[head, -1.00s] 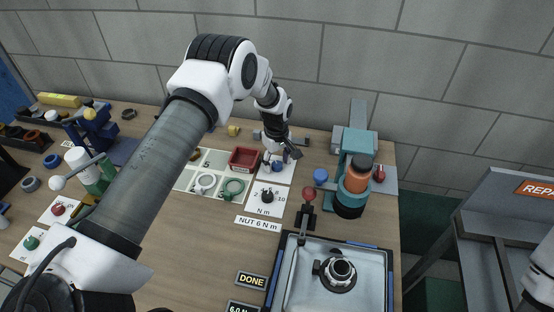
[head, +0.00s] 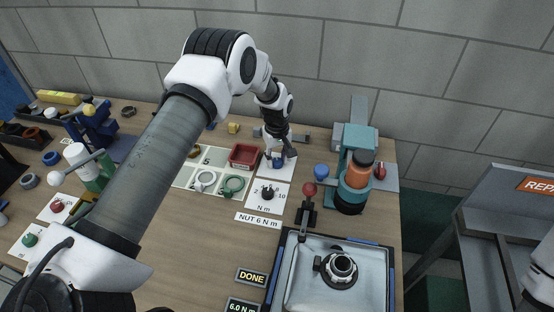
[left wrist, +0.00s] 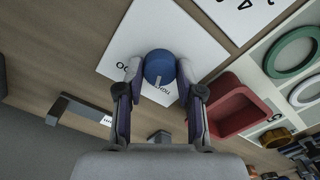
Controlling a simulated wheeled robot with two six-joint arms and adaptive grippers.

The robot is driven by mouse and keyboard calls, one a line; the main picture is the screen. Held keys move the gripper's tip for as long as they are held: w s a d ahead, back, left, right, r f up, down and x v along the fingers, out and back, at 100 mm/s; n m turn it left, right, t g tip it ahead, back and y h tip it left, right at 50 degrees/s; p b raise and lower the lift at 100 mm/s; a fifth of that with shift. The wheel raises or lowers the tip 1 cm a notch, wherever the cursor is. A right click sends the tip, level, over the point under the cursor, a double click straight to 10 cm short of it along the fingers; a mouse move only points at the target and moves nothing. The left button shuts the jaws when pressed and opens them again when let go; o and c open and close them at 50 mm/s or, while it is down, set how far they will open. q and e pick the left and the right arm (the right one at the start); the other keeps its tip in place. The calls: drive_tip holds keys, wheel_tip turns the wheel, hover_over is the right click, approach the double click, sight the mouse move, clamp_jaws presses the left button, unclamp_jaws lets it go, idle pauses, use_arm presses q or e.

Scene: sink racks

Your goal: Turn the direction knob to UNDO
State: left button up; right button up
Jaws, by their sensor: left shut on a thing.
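The direction knob is a round blue knob (head: 278,163) on a white card (head: 291,172) at the back middle of the table. In the left wrist view the knob (left wrist: 160,66) stands between the fingertips of my left gripper (left wrist: 159,78), which is shut on it. A pale pointer mark shows on the knob's edge at the bottom in that view. Lettering ending in "OO" or "DO" shows left of the knob on the card (left wrist: 137,40). More lettering below it is partly hidden. My right gripper is out of view.
A red tray (head: 243,155) stands just left of the card. A card with a black dial (head: 268,193) lies in front. A teal press (head: 357,168) and a red-knobbed lever (head: 308,190) stand to the right. A steel basin (head: 305,290) is at the front.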

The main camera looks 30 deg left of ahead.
sight(278, 160)
use_arm(q)
drive_tip(key=m+b, duration=0.1)
drive_tip(key=m, duration=0.1)
drive_tip(key=m+b, duration=0.1)
drive_tip(key=m, duration=0.2)
drive_tip(key=shift+s+f+m, duration=0.1)
drive_tip(key=shift+f+m, duration=0.1)
drive_tip(key=shift+m, duration=0.1)
drive_tip(key=m, duration=0.3)
drive_tip(key=shift+b, duration=0.4)
drive_tip(key=shift+d+r+m, duration=0.1)
drive_tip(key=shift+m, duration=1.5)
drive_tip(key=o, duration=1.2)
drive_tip(key=shift+c, duration=0.2)
wheel_tip(278, 160, up, 12)
drive_tip(key=shift+w, duration=0.2)
